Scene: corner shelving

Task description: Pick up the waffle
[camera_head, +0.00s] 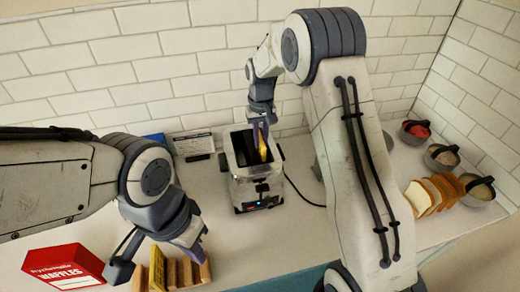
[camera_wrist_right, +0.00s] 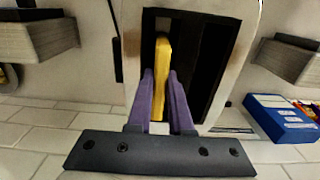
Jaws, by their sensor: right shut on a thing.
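A yellow waffle (camera_wrist_right: 162,70) stands on edge at a slot of the toaster (camera_head: 243,192). Its upper part shows in the head view (camera_head: 263,151); its lower end is hidden in the slot. My right gripper (camera_head: 261,132) points down over the toaster. Its purple fingers (camera_wrist_right: 161,90) are shut on the waffle from both sides. My left gripper (camera_head: 160,262) is open at the lower left, over a yellow piece (camera_head: 157,268) and a row of brown slices (camera_head: 184,272). It does not appear to grip them.
A red waffles box (camera_head: 64,266) stands at the lower left. Bread slices (camera_head: 433,194) and several bowls (camera_head: 441,157) are at the right. A blue box (camera_wrist_right: 281,119) lies near the toaster. The tiled wall (camera_head: 120,40) is close behind.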

